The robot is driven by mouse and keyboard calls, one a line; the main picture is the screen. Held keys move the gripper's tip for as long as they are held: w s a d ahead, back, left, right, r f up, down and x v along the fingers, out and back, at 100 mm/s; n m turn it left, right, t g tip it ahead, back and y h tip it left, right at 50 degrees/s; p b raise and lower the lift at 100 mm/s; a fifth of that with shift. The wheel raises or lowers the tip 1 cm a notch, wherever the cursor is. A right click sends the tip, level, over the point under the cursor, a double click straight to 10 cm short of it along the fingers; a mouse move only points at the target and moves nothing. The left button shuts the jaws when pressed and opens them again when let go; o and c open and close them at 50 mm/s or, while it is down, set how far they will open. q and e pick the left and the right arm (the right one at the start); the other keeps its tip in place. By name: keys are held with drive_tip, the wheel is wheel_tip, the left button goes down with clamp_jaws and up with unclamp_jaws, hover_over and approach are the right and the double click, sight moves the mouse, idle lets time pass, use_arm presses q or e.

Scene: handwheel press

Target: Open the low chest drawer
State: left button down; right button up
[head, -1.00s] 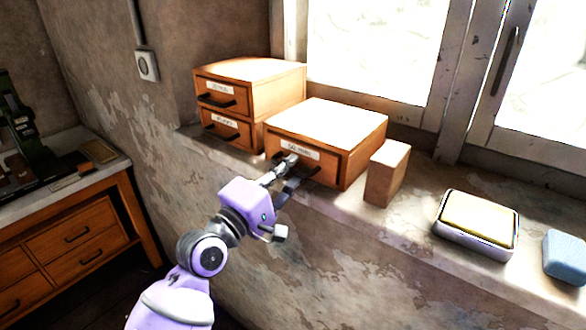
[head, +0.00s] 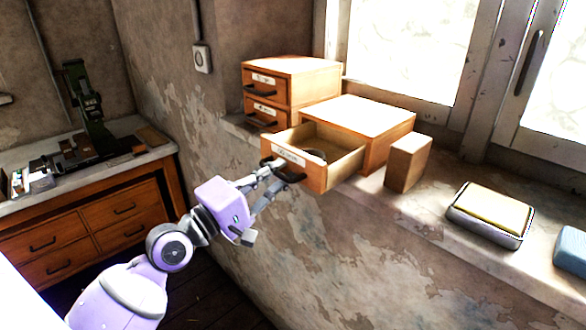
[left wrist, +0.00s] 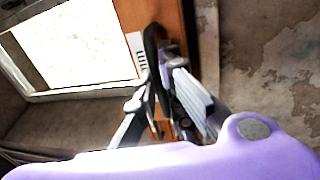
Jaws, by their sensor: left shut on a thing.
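The low wooden chest (head: 362,118) stands on the window ledge. Its drawer (head: 318,174) is pulled well out toward me, and I see into it; a dark rounded thing lies inside near the front. My left gripper (head: 278,176) is shut on the drawer's black handle (head: 290,174), below the white label (head: 288,154). In the left wrist view the fingers (left wrist: 165,95) are at the dark handle (left wrist: 151,45) on the wooden drawer front (left wrist: 178,22). The right gripper is not in view.
A two-drawer chest (head: 292,72) stands behind on the ledge. A wooden block (head: 408,163) is right of the low chest, then a tray with a yellow pad (head: 492,212) and a blue block (head: 571,247). A workbench (head: 100,215) is at left.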

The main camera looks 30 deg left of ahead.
use_arm(q)
drive_tip(key=shift+w+f, duration=0.1)
drive_tip(key=shift+w, duration=0.05)
drive_tip(key=c, duration=2.2)
unclamp_jaws()
drive_tip(key=shift+o, duration=0.4)
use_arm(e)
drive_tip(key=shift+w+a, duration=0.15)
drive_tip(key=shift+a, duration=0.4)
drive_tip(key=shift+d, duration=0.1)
use_arm(q)
drive_tip(key=v, duration=1.2)
